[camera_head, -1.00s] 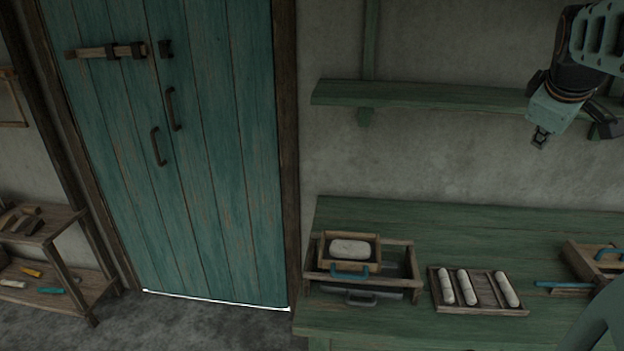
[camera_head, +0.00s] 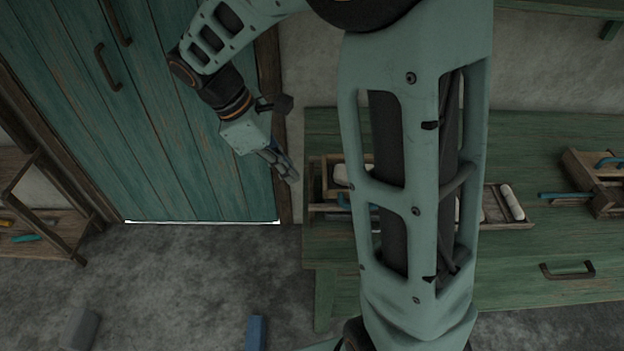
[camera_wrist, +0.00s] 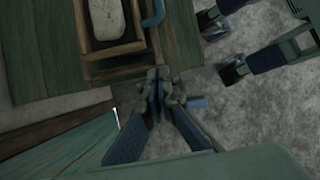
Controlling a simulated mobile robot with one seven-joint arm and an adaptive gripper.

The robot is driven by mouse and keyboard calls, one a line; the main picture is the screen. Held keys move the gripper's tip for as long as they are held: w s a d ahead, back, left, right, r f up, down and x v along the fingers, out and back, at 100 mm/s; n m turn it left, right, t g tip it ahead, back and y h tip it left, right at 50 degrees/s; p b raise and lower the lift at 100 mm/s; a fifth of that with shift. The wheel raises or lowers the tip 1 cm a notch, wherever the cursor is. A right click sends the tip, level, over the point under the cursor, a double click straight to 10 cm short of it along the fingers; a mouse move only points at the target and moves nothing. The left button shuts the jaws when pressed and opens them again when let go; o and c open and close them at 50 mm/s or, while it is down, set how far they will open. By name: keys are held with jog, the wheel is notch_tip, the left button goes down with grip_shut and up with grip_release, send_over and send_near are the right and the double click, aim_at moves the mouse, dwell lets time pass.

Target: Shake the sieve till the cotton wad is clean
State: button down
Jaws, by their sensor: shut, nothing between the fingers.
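The cotton wad (camera_wrist: 107,18) is a pale oval lying in the wooden sieve (camera_wrist: 118,51), which has a blue handle (camera_wrist: 152,14) on one side. In the head view my arm covers most of the sieve, and only a part of the wad (camera_head: 341,175) shows. The sieve's wooden stand (camera_head: 316,178) is on the green bench, partly hidden. My gripper (camera_head: 289,173) is shut and empty, pointing down left of the bench. In the wrist view its fingertips (camera_wrist: 159,76) are just off the sieve's edge, with no clear contact. I cannot tell how clean the wad is.
A wooden tool with a blue handle (camera_head: 600,180) is farther right. The teal door (camera_head: 150,130) is behind my gripper. Blue (camera_head: 256,333) and grey (camera_head: 80,329) pieces show low over the floor.

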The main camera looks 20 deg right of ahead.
jog(key=d+f, duration=0.2)
jog(key=s+d+f, duration=0.1)
jog(key=d+f, duration=0.1)
jog(key=f, duration=0.1)
jog(key=s+d+f, duration=0.1)
jog(key=d+f, duration=0.1)
jog(key=f, duration=0.1)
jog(key=shift+d+f, duration=0.2)
jog(key=shift+d, duration=0.8)
jog(key=d, duration=0.2)
jog(key=s+d, duration=0.1)
jog(key=d, duration=0.1)
jog(key=s+d, duration=0.1)
jog(key=d, duration=0.1)
jog(key=shift+d+p, duration=0.15)
jog(key=shift+p, duration=0.25)
jog(key=shift+w, duration=0.1)
